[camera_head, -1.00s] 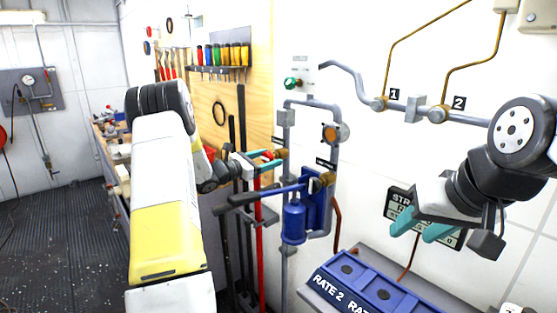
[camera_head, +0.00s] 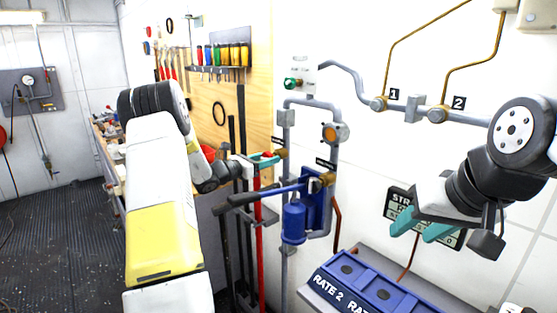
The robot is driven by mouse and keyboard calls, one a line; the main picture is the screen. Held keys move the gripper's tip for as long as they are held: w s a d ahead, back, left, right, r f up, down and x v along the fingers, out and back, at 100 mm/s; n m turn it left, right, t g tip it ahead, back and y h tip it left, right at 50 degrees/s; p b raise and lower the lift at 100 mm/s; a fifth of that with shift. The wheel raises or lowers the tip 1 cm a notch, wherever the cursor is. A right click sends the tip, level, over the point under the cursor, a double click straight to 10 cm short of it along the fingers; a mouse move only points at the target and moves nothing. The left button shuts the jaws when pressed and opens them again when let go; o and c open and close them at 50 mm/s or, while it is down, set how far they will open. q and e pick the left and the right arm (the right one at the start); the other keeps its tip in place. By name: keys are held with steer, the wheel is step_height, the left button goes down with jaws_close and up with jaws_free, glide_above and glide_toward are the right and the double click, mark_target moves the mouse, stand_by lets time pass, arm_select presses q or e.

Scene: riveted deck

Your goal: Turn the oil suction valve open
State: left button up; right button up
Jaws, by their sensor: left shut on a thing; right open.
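A small valve with a red handle (camera_head: 267,154) and a brass body (camera_head: 280,154) sits on the left grey pipe run. The teal fingers of my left gripper (camera_head: 264,158) are shut on the red handle, which they partly hide. A second brass valve (camera_head: 327,179) sits lower right, beside the blue hand pump (camera_head: 293,221) and its long lever. The small labels by both valves are too small to read. My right gripper (camera_head: 425,231) is open and empty at the right, in front of the wall sign.
A blue panel (camera_head: 375,290) marked "RATE 2" juts out at the lower right. The pump's dark-ended lever (camera_head: 240,198) reaches left below my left gripper. A tool board (camera_head: 262,95) and a workbench (camera_head: 108,165) stand behind my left arm.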

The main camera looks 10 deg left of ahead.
arm_select(q)
steer(key=n, duration=0.4)
steer(key=shift+n, duration=0.3)
steer(key=n, duration=0.3)
steer(key=shift+n, duration=0.4)
steer(key=n, duration=0.4)
steer(key=shift+s+n, duration=0.1)
steer(key=shift+n, duration=1.6)
steer(key=o, duration=1.4)
